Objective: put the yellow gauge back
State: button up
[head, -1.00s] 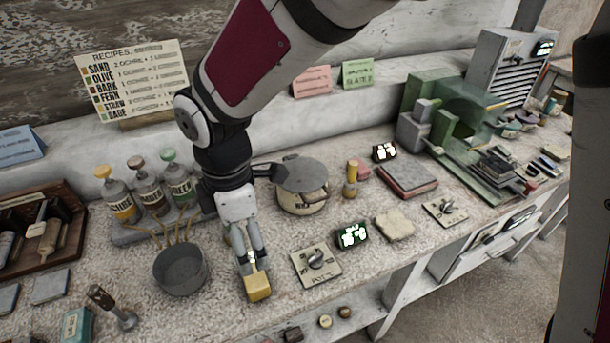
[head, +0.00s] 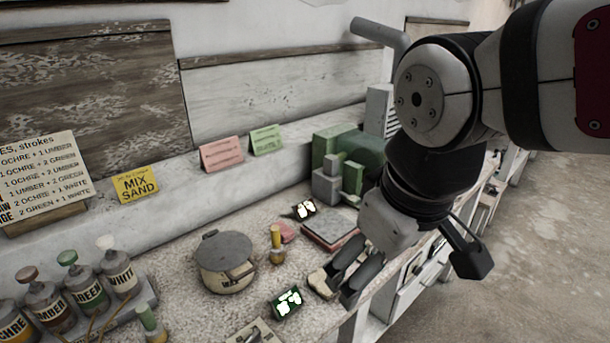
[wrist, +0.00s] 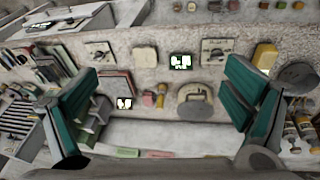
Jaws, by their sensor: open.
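My gripper (head: 343,287) is open and empty, above the right part of the bench. Its two teal-lined fingers stand wide apart in the wrist view (wrist: 161,70). A yellow block (wrist: 265,55), possibly the gauge, lies on the bench near the front edge in the wrist view, beyond the right finger. It is outside the head view. A small upright yellow piece (head: 276,243) stands right of the lidded pot (head: 226,265); it also shows between the fingers in the wrist view (wrist: 161,97). I cannot tell for sure which is the gauge.
A lit display (head: 288,302) and a pale block (head: 319,283) stand close to my fingers. A red-edged book (head: 333,230) and a green machine (head: 350,150) are behind. Several bottles (head: 85,290) stand at the left. Dial plates (wrist: 214,51) lie along the front.

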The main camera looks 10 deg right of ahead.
jog(key=s+d+m, duration=0.4)
jog(key=s+m, duration=0.1)
jog(key=shift+t, duration=0.4)
jog(key=shift+d, duration=0.1)
dwell(0.8)
